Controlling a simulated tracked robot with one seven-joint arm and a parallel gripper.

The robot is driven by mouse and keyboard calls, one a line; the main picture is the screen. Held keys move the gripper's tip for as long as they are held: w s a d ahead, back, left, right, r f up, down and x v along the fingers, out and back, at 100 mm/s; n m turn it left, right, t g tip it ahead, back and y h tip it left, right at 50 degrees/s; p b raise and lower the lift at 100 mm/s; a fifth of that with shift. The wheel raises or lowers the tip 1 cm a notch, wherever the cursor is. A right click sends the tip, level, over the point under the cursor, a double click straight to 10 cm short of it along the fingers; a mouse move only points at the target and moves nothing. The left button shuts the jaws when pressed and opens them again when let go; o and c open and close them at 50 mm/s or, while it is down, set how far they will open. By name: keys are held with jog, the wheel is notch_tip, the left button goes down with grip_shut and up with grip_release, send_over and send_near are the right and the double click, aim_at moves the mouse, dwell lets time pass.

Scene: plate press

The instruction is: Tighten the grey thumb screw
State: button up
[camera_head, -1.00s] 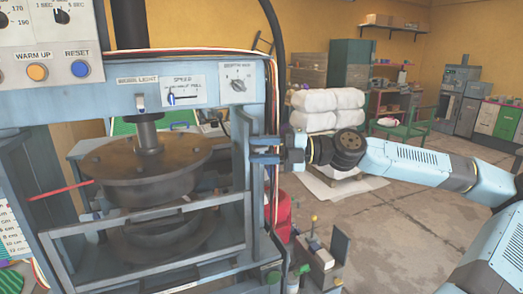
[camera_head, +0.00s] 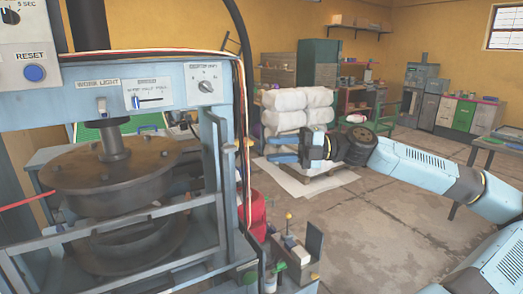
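The plate press (camera_head: 110,175) stands at the left, with a round brown plate under its column and a light blue frame around it. I cannot tell for sure which fitting is the grey thumb screw. My gripper (camera_head: 277,148) points left toward the post, with its two blue fingers apart and nothing seen between them. A gap shows in the picture between the fingertips and the post.
A control panel with a speed slider (camera_head: 150,99) and a dial (camera_head: 205,86) tops the press. A red drum (camera_head: 256,215) and a small bench fixture (camera_head: 298,258) stand low beside it. White sacks (camera_head: 298,107) lie behind my gripper. Floor (camera_head: 370,215) is open at right.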

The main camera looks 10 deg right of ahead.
jog(key=shift+s+d, duration=0.1)
jog(key=shift+d, duration=0.9)
jog(key=shift+c, duration=0.4)
